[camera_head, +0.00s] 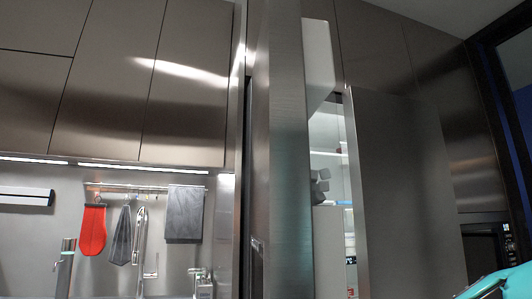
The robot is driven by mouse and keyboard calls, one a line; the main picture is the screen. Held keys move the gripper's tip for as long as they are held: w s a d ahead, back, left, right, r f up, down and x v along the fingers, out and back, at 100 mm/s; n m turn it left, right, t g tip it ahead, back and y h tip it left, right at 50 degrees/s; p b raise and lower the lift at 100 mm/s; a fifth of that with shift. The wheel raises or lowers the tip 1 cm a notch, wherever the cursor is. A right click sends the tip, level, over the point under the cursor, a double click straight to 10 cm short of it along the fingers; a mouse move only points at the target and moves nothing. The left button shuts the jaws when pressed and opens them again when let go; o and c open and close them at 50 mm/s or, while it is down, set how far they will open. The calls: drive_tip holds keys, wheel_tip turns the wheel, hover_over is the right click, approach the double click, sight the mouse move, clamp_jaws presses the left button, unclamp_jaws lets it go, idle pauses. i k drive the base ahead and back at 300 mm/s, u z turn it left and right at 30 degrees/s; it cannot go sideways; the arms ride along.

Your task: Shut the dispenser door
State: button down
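A tall brushed-steel door (290,160) stands open in the middle of the head view, seen nearly edge-on. Its outer face is turned left and carries a small dark recessed patch (257,262) low down, which could be the dispenser. A pale inner shelf (318,60) juts from its inner side. A second steel door (410,190) stands open to the right. Between them shows a lit, pale interior (328,170). A teal and dark shape, perhaps part of my arm, enters at the lower right corner. My gripper's fingers cannot be made out.
Steel wall cabinets (110,70) run along the upper left. A dark oven-like appliance (483,252) is at the right.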

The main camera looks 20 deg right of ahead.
sight(303, 256)
drive_tip(key=z, duration=2.15)
drive_tip(key=k, duration=0.9)
drive_tip(key=u, duration=1.7)
drive_tip(key=i, duration=0.5)
